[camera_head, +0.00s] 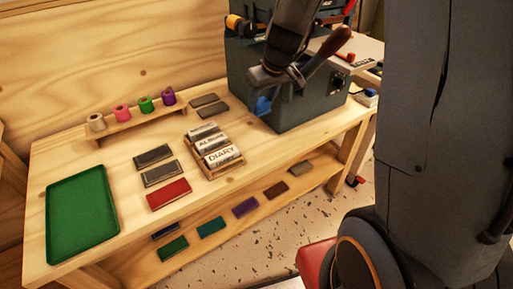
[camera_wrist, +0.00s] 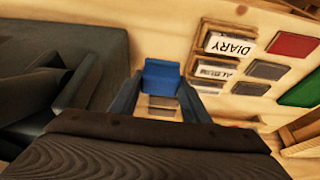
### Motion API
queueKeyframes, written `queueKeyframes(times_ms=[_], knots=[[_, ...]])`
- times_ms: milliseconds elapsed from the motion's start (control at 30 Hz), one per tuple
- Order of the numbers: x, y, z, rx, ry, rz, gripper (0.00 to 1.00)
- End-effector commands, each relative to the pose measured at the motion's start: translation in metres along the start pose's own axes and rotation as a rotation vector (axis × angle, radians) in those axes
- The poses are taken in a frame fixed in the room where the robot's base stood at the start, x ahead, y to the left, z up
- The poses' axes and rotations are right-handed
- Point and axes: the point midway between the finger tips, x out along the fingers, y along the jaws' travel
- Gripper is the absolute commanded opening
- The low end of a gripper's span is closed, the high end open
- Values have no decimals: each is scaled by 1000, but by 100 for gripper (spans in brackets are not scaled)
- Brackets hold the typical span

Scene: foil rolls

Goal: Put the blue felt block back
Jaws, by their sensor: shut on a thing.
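The blue felt block (camera_head: 263,105) hangs from my gripper (camera_head: 268,85), in front of the dark grey machine at the back right of the bench. In the wrist view the blue block (camera_wrist: 161,75) sits between the two fingers of my gripper (camera_wrist: 162,84), which is shut on it.
The dark machine (camera_head: 300,108) stands close beside my gripper. Coloured rolls (camera_head: 146,104) stand at the back. Bare bench top lies between them.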

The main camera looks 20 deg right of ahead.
Motion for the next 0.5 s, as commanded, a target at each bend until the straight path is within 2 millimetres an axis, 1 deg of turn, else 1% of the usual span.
queueKeyframes(times_ms=[33,200,300,500], knots=[[17,-1,0,-7,2,-2,25],[42,-1,2,-16,1,-4,25],[51,0,3,-16,1,-4,25],[60,2,4,-16,-1,-3,25]])
